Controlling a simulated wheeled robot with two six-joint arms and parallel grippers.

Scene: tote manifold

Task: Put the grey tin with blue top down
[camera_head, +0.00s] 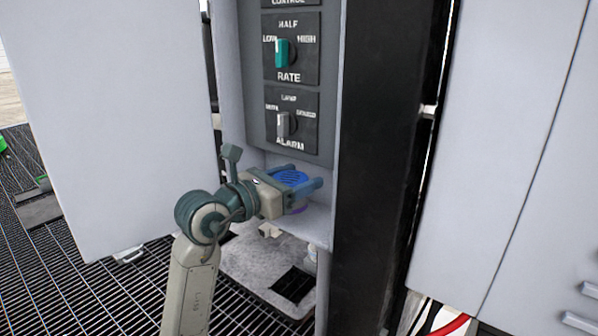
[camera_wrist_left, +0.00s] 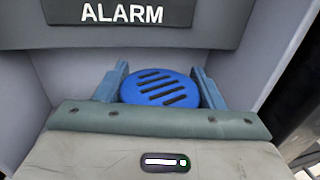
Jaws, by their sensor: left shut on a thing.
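The grey tin with the blue top shows mainly as its round blue slotted top (camera_head: 292,178), below the ALARM panel in the open cabinet. My left gripper (camera_head: 305,188) is shut on it, with one finger on each side. In the left wrist view the blue top (camera_wrist_left: 160,88) sits between the two fingers of the left gripper (camera_wrist_left: 160,85). The tin's grey body is mostly hidden by the gripper and the top. I cannot tell whether its underside touches the shelf. My right gripper is not in view.
The control panel (camera_head: 291,130) with its knobs is just above and behind the tin. Cabinet side walls stand close on both sides. An open grey door (camera_head: 110,120) is at the left, and a black post (camera_head: 380,150) is at the right. Grating (camera_head: 60,270) covers the floor.

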